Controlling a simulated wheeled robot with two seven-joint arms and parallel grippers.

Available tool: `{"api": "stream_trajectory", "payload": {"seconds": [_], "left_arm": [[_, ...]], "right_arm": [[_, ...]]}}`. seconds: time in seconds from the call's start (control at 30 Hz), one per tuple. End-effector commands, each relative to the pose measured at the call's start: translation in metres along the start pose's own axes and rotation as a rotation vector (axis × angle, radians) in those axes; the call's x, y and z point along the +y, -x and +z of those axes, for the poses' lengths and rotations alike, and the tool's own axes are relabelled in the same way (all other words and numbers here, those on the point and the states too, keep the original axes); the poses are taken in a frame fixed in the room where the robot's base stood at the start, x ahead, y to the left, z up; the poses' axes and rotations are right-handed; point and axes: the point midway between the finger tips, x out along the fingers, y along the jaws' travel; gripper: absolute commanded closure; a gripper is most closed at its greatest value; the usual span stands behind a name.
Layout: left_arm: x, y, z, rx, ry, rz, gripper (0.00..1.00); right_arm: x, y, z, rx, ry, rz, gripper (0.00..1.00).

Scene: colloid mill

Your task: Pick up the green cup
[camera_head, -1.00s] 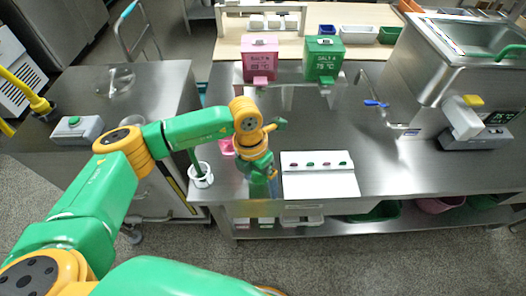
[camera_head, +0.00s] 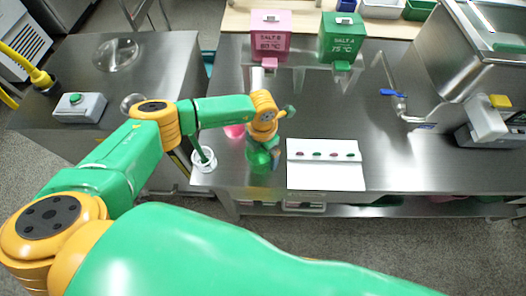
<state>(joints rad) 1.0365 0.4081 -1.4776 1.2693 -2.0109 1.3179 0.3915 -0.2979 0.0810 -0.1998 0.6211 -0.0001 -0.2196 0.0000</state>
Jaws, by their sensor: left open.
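The green cup (camera_head: 258,156) stands on the steel table, left of a white board, and is partly hidden by my left gripper. My left gripper (camera_head: 272,161) points down over the cup, with its fingers at or around it. The gripper is open. I cannot tell from this view whether the fingers touch the cup. My right gripper is out of view.
A pink cup (camera_head: 234,131) stands just left of the green cup. A white holder (camera_head: 203,160) with a green-handled tool is further left. The white board (camera_head: 326,176) with small coloured knobs lies to the right. Pink (camera_head: 271,32) and green (camera_head: 342,37) dispensers stand behind.

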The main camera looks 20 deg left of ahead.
Motion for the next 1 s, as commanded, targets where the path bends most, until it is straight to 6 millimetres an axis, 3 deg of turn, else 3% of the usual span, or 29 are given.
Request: {"api": "stream_trajectory", "payload": {"seconds": [0.1,0.37,0.77,1.0], "left_arm": [[-0.001,0.001,0.001,-0.002,-0.001,-0.001,0.03],[-0.001,0.002,0.001,-0.003,-0.001,-0.003,0.73],[-0.001,0.008,0.002,-0.004,-0.001,-0.003,0.74],[-0.001,0.036,0.001,-0.007,-0.003,-0.003,0.74]], "right_arm": [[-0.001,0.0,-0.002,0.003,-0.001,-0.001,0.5],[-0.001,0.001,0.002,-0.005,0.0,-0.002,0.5],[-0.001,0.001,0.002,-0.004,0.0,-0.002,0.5],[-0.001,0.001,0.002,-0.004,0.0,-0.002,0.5]]}}
